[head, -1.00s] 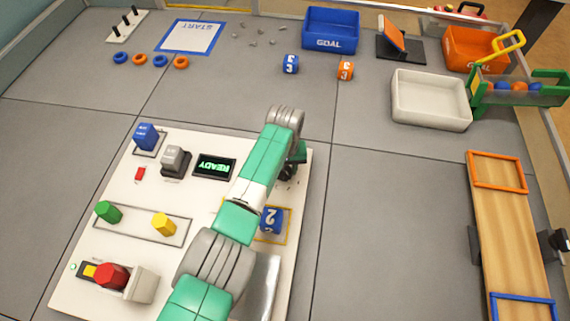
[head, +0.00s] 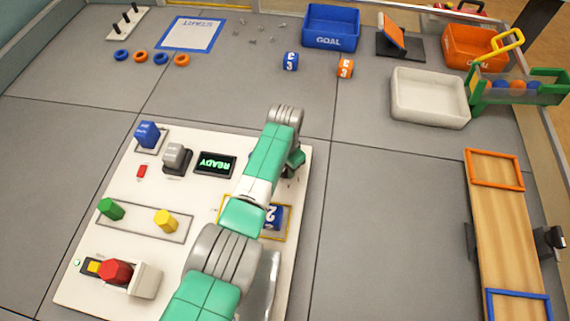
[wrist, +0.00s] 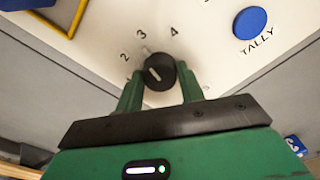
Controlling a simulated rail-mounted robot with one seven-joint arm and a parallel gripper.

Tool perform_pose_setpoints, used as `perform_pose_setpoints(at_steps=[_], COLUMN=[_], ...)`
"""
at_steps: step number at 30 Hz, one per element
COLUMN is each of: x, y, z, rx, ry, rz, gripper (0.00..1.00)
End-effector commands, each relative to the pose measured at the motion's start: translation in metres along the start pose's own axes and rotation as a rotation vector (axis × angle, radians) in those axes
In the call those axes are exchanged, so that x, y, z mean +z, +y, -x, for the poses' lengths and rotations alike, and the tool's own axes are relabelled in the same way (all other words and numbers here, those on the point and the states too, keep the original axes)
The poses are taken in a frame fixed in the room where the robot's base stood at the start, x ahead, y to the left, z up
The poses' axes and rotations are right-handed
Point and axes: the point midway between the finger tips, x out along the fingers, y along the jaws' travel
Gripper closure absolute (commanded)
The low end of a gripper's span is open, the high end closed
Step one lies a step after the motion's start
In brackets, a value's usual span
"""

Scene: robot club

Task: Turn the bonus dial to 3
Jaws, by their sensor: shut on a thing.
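The bonus dial (wrist: 158,72) is a round black knob with a white line on it, on the white panel (wrist: 95,40). The dial's pointer side faces up-left, toward the area between 2 and 3, seemingly nearer 3; the exact setting is hard to tell. My gripper (wrist: 160,88) has one green finger on each side of the dial and is shut on it. In the head view my arm hides most of the dial.
A blue TALLY button (wrist: 250,22) lies to the dial's right in the wrist view.

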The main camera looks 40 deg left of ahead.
Motion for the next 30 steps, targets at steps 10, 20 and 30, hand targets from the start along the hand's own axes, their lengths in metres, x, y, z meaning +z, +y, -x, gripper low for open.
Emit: perform_pose_setpoints(at_steps=[10,20,30], x=[-0.0006,-0.0006,-0.0005], y=[-0.0002,-0.0002,-0.0002], z=[0.001,0.001,0.001], rx=[-0.001,-0.001,-0.001], ry=[0.001,0.001,0.001], rz=[-0.139,-0.17,-0.169], gripper=[0.85,0.85,0.48])
